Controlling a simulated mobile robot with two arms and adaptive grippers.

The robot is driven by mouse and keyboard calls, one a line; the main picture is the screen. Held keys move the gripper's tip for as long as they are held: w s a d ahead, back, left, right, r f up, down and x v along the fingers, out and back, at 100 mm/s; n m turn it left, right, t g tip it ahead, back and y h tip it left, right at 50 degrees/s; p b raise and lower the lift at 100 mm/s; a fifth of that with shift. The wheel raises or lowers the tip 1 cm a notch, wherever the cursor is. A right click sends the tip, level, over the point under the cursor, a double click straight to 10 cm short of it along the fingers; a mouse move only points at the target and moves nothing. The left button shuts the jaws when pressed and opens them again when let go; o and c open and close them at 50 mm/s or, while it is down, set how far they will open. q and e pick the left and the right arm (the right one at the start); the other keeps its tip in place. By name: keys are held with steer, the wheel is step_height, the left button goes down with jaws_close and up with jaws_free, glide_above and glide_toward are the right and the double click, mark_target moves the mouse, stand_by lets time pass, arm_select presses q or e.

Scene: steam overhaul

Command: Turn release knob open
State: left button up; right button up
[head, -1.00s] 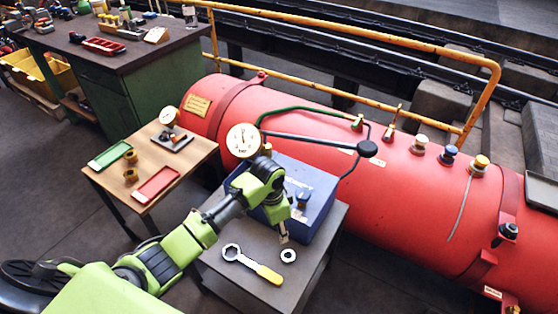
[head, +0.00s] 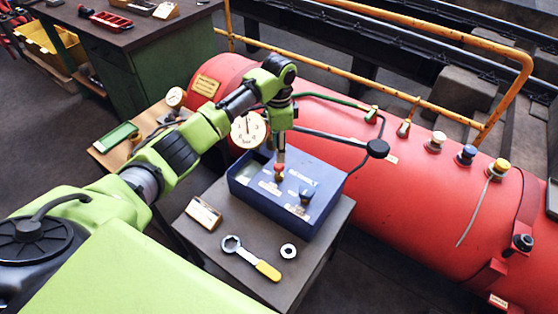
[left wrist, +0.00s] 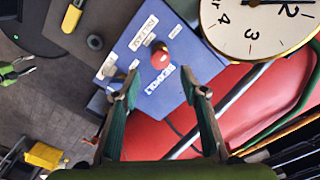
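A blue box (head: 300,205) stands on a small grey table beside the red boiler. Its top carries white labels, a red knob (head: 279,172) and a dark blue knob (head: 304,197). In the left wrist view, the red knob (left wrist: 161,56) shows clearly in front of my fingers, and a greyish knob (left wrist: 113,88) is partly hidden by one finger. My right gripper (left wrist: 28,66) shows small at the left wrist view's left edge, fingers apart.
A round gauge (head: 248,130) stands right behind the box, close to my left arm. A black-ended lever (head: 377,148) reaches over the boiler (head: 420,180). A wrench (head: 250,258), a ring nut (head: 288,251) and a small plated block (head: 204,212) lie on the table.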

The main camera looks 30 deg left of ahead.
mark_target(279, 169)
arm_select(q)
step_height(279, 169, down, 7)
steer(key=shift+f, duration=0.1)
stand_by(0.3)
steer(key=c, duration=1.1)
